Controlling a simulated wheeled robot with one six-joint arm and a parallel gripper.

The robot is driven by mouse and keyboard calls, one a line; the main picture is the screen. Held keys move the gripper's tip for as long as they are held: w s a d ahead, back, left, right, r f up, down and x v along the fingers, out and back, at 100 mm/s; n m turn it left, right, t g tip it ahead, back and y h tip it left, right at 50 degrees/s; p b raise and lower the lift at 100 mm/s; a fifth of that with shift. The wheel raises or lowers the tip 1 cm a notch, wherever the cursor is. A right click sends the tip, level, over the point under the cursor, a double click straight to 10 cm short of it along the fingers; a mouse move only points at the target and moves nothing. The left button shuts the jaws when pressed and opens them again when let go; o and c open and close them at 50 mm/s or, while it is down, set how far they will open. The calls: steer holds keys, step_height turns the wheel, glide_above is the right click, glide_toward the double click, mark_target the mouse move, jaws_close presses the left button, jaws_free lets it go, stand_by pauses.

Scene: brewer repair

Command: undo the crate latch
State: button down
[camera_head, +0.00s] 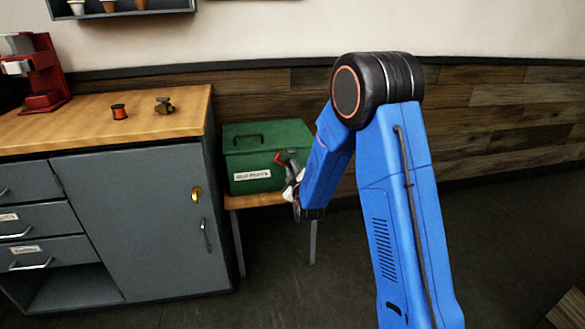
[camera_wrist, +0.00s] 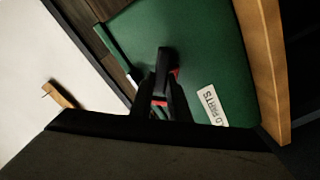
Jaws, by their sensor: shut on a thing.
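The green crate (camera_head: 262,138) stands on a small wooden stand beside the grey cabinet, its lid down and a black handle on top. It also shows in the wrist view (camera_wrist: 212,50), tilted, with a white label on its front. The red crate latch (camera_head: 279,158) is at the right part of the crate's front. My gripper (camera_head: 288,168) is at that front, shut on the latch. In the wrist view the dark fingers (camera_wrist: 163,80) lie against the green front with bits of red showing around them. They hide most of the latch, so its exact position cannot be told.
The grey cabinet (camera_head: 140,215) with a wooden top stands left of the crate. A red spool (camera_head: 119,111), a small brown metal part (camera_head: 164,106) and a red brewer (camera_head: 42,75) are on it. The wall is close behind the crate. The floor at right is mostly clear.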

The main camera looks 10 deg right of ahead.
steer(key=shift+a+f+n, duration=0.1)
steer(key=shift+f+n, duration=0.05)
steer(key=shift+n, duration=0.8)
steer(key=shift+a+f+n, duration=0.1)
steer(key=shift+f+n, duration=0.05)
steer(key=shift+n, duration=0.8)
steer(key=c, duration=1.7)
jaws_free()
steer(key=shift+s, duration=0.15)
